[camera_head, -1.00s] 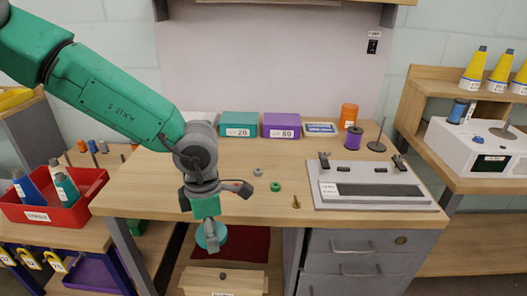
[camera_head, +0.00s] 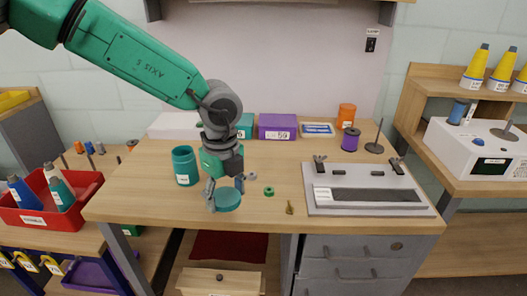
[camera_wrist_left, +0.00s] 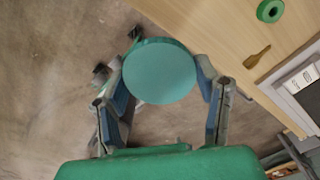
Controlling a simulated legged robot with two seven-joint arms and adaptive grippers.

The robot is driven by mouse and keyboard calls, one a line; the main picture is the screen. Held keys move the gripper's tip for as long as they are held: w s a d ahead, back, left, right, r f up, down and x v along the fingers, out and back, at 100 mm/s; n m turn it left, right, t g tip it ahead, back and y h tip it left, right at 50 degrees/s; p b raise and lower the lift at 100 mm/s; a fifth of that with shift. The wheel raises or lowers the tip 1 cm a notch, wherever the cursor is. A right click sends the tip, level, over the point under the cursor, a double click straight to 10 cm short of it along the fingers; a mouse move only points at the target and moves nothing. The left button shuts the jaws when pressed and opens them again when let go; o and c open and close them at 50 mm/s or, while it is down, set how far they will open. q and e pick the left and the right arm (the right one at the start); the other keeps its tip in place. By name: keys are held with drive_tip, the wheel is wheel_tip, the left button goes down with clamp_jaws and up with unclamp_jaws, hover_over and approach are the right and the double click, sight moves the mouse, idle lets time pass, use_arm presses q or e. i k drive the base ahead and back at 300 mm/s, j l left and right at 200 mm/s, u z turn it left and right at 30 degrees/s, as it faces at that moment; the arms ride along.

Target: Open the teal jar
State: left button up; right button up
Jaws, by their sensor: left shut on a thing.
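The teal jar (camera_head: 185,168) stands upright on the left part of the table, with its open top showing and no lid on it. My left gripper (camera_head: 226,194) is shut on the round teal lid (camera_head: 229,201), in front of and to the right of the jar. In the left wrist view the lid (camera_wrist_left: 160,71) sits between the two fingers (camera_wrist_left: 163,85), with the floor behind it and the table edge to its right. The jar is apart from the lid. My right gripper is not in view.
A green ring (camera_head: 269,191) and a small brass piece (camera_head: 290,208) lie near the table's front. A grey plate fixture (camera_head: 366,209) is on the right. A purple box (camera_head: 277,127) and an orange container (camera_head: 346,115) stand at the back. A red bin (camera_head: 40,218) is at the left.

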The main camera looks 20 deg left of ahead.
sight(183, 158)
drive_tip(key=i, duration=0.9)
